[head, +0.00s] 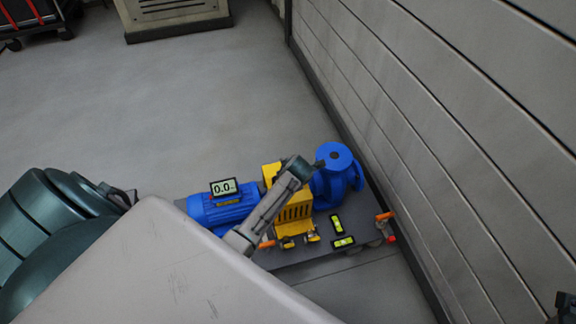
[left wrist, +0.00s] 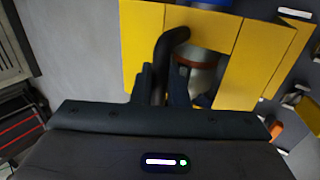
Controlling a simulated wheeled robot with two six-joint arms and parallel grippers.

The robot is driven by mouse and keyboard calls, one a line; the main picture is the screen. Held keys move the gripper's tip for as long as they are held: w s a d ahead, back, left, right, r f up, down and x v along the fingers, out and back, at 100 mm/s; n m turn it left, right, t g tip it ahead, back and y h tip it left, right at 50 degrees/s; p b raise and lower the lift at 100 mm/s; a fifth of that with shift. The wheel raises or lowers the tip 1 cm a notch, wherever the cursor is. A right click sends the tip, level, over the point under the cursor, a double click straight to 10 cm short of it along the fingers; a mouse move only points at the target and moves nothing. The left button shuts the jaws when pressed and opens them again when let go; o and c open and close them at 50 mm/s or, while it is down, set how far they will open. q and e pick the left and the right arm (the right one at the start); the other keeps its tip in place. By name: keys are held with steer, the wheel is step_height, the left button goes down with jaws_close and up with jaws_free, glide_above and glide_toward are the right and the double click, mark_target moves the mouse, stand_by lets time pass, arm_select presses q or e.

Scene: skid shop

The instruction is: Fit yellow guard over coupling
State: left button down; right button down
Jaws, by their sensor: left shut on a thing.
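The yellow guard (head: 292,213) is a slotted, bent cover between the blue motor (head: 220,207) and the blue pump (head: 337,172). In the left wrist view the yellow guard (left wrist: 238,55) fills the upper part, with a black curved handle (left wrist: 167,48). My left gripper (head: 314,167) is shut on this handle; its dark fingers (left wrist: 162,86) stand on both sides of it. The coupling (left wrist: 205,75) shows in part through an opening in the guard, grey with a reddish band. My arm hides part of the guard, and I cannot tell whether it rests on the skid.
The grey skid (head: 290,257) carries two yellow-green level vials (head: 337,224), orange-handled parts (head: 385,216) and a display (head: 224,188) reading 0.0. A panelled wall (head: 440,130) runs close on the right. A dark piece, perhaps my right gripper (head: 566,304), shows at the lower right. Open floor lies upper left.

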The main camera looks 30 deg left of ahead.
arm_select(q)
steer(key=shift+f, duration=0.3)
stand_by(0.5)
stand_by(0.3)
steer(key=c, duration=1.4)
jaws_free()
steer(key=shift+o, duration=1)
steer(key=shift+f, duration=0.1)
steer(key=o, duration=0.3)
steer(key=shift+o, duration=0.2)
steer(key=shift+s, duration=0.1)
